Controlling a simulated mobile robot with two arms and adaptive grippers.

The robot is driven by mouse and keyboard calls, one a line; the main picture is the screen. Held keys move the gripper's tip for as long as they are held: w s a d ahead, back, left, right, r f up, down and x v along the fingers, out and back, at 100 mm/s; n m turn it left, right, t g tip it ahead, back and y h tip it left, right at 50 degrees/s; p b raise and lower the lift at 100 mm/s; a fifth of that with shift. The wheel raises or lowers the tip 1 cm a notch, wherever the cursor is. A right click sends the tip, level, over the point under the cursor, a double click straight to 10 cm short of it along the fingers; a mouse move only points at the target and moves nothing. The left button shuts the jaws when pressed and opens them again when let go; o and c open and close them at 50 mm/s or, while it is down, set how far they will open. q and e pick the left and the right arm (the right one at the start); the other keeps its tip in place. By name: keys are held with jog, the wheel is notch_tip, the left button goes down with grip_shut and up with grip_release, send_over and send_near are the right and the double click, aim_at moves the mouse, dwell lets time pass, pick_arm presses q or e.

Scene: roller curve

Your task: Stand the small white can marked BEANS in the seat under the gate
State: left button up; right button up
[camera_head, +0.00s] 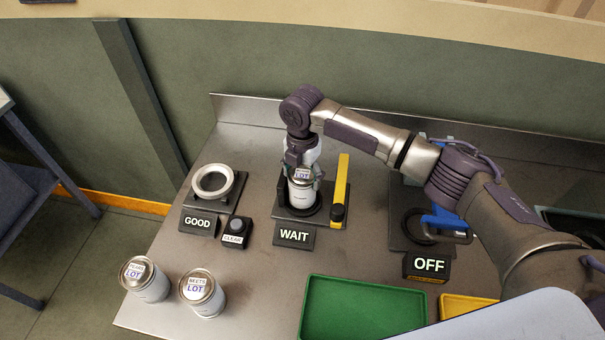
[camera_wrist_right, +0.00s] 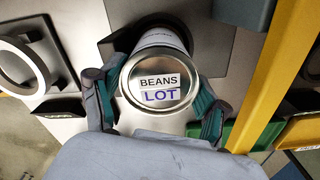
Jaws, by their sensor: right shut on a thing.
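The small white can marked BEANS LOT (camera_wrist_right: 160,88) is upright in my right gripper (camera_wrist_right: 155,104), with a finger on each side of it. In the head view the can (camera_head: 302,197) stands at the dark round seat (camera_head: 306,212) behind the WAIT sign (camera_head: 294,236). Its base is at the seat, but I cannot tell if it rests fully down. The yellow gate bar (camera_head: 341,182) lies to the right of the can, pointing away, and does not cross over it. My right gripper (camera_head: 301,184) is shut on the can from above. My left gripper is not in view.
Two other white cans, one marked BEETS (camera_head: 202,292) and another (camera_head: 144,279), stand front left. A round ring stand (camera_head: 213,182) is behind GOOD, beside the CLEAR button (camera_head: 238,228). A blue-handled device (camera_head: 441,221) is behind OFF. A green tray (camera_head: 362,308) is at the front.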

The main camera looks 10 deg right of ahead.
jog(key=shift+f, duration=0.15)
dwell(0.5)
jog(key=o, duration=1.5)
jog(key=shift+r+p, duration=3.4)
jog(key=shift+r, duration=1.1)
jog(key=shift+f, duration=0.1)
